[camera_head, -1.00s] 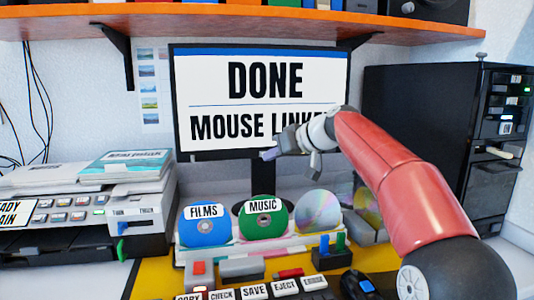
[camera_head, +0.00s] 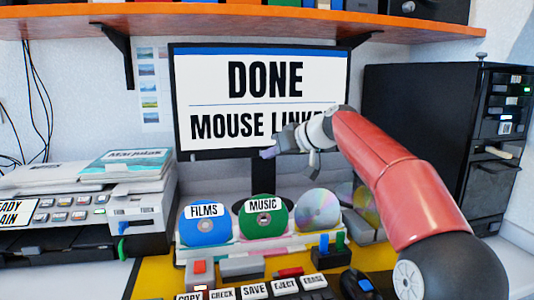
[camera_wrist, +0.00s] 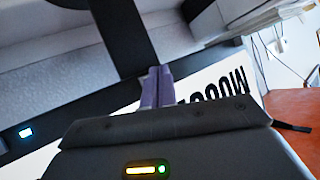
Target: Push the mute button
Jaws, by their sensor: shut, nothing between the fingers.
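No button labelled mute can be made out in either view. My gripper (camera_head: 268,152) hangs in front of the lower part of the monitor (camera_head: 215,75), which reads "DONE" and "MOUSE LINK…", the last letters hidden behind my arm. In the wrist view my gripper's purple fingers (camera_wrist: 156,88) are together and empty. The monitor's lower edge and some letters (camera_wrist: 215,90) show beyond them, turned over. A small bluish light (camera_wrist: 25,132) shows on the dark frame at the left.
Labelled keys (camera_head: 254,290) line the front desk edge, beside a black mouse (camera_head: 360,284). Discs marked FILMS (camera_head: 206,228) and MUSIC (camera_head: 264,222) stand in a rack below the monitor. A printer with buttons (camera_head: 60,216) is left, a black cabinet (camera_head: 415,110) right, an orange shelf (camera_head: 250,28) above.

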